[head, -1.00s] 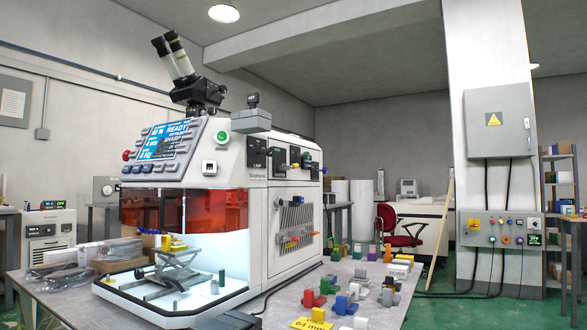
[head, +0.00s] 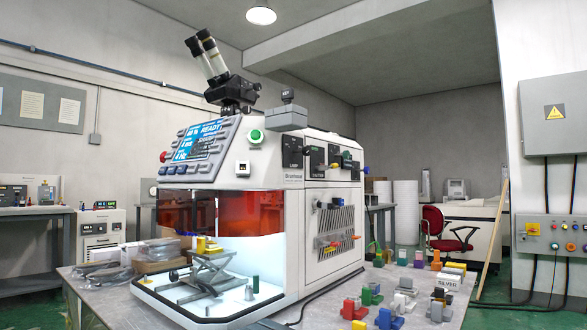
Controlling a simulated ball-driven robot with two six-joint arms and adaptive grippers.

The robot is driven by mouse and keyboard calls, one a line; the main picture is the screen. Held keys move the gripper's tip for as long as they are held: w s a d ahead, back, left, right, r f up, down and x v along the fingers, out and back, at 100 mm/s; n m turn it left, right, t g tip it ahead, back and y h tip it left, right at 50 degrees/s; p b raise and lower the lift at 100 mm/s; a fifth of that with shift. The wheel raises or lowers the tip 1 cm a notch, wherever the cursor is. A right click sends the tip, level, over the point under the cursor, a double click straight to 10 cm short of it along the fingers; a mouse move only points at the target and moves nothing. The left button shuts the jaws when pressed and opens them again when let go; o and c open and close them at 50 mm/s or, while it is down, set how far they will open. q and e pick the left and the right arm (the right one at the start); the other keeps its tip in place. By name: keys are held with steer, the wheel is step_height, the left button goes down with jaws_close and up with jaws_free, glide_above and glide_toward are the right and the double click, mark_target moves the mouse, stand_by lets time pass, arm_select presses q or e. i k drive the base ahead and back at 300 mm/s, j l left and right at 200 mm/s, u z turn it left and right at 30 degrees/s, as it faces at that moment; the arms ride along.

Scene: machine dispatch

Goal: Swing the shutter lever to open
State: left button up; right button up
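The white laser machine (head: 265,195) stands on the bench, with a microscope on top and a lit display (head: 200,138) reading READY. Its upper side carries several black control plates with small knobs or levers, one labelled like LAMP (head: 292,150). A dark knob or lever (head: 308,151) and a green one (head: 346,155) stick out there. Neither of my grippers is in view.
The bench (head: 330,300) holds several small coloured blocks and fixtures at its right, with a SILVER box (head: 447,281). Wrapped packs (head: 105,273) lie at its left. A red chair (head: 445,230) and a wall control box (head: 550,235) stand beyond.

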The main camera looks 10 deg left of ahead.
mark_target(335, 166)
steer(key=i+l+u, duration=0.2)
steer(key=l, duration=0.2)
steer(key=i+l+u, duration=0.2)
steer(key=l, duration=0.2)
steer(key=i+l+u, duration=0.2)
steer(key=l, duration=0.25)
steer(key=l+u, duration=0.2)
steer(key=l, duration=0.2)
